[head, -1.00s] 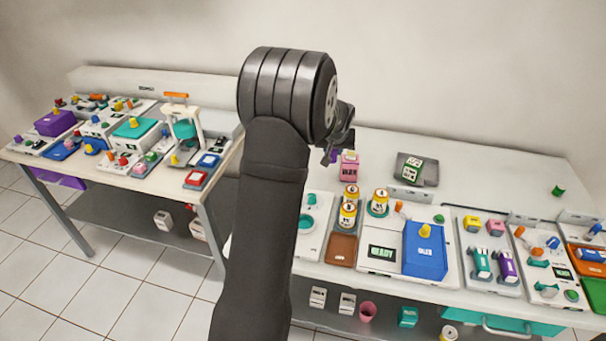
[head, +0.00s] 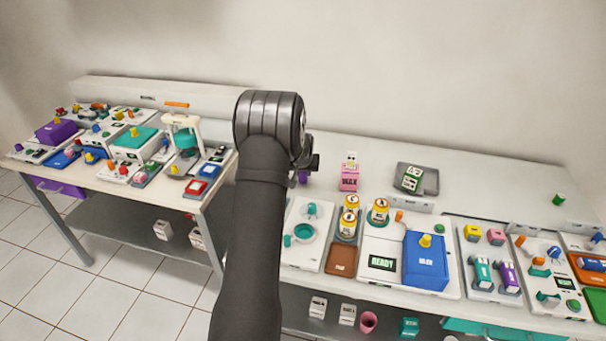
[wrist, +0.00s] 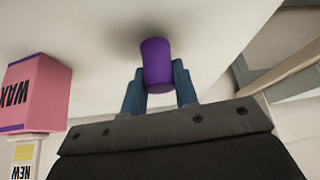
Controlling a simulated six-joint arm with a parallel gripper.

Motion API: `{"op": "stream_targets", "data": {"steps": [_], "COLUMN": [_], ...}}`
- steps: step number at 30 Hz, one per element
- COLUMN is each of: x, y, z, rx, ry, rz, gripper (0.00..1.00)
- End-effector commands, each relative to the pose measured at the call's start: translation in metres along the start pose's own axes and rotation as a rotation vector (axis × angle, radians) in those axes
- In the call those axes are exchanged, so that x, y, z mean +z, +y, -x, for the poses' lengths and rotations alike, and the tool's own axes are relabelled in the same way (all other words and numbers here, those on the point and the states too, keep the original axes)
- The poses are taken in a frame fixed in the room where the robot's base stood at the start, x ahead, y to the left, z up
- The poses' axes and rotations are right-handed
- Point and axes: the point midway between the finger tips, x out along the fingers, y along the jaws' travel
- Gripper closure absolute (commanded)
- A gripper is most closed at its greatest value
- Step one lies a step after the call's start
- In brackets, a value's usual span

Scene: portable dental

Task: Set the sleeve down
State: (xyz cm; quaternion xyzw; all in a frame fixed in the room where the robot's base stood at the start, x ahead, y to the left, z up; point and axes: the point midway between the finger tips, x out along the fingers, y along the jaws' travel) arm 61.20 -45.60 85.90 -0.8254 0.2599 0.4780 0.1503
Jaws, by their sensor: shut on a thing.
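The sleeve is a small purple cylinder, seen in the wrist view (wrist: 156,66) between the two blue fingers of my gripper (wrist: 158,88). My gripper is shut on it. In the head view the sleeve (head: 304,177) shows as a small purple patch below the gripper (head: 312,165), at the left part of the right-hand table (head: 480,185). A dark shadow lies close to the sleeve on the pale surface in the wrist view. I cannot tell whether the sleeve touches the table.
A pink WAX box (head: 349,176) stands just right of the gripper; it also shows in the wrist view (wrist: 38,92). A grey tray (head: 430,181) with a green-and-white box is farther right. Yellow-labelled jars (head: 379,211) stand in front. The table's back right is mostly clear.

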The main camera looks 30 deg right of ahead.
Motion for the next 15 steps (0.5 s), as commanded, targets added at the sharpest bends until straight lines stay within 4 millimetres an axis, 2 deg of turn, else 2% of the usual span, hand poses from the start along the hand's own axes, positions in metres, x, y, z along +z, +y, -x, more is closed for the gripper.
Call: {"op": "stream_targets", "data": {"steps": [2, 13, 14, 15], "x": [0.0053, 0.0071, 0.0068, 0.0067], "y": [0.0001, 0.0002, 0.0002, 0.0002], "z": [-0.0084, -0.0118, -0.0115, -0.0114], "rx": [0.000, 0.000, 0.000, 0.000], "ry": [-0.002, -0.001, 0.000, 0.000], "rz": [0.000, 0.000, 0.000, 0.000], "gripper": [0.94, 0.94, 0.69, 0.61]}}
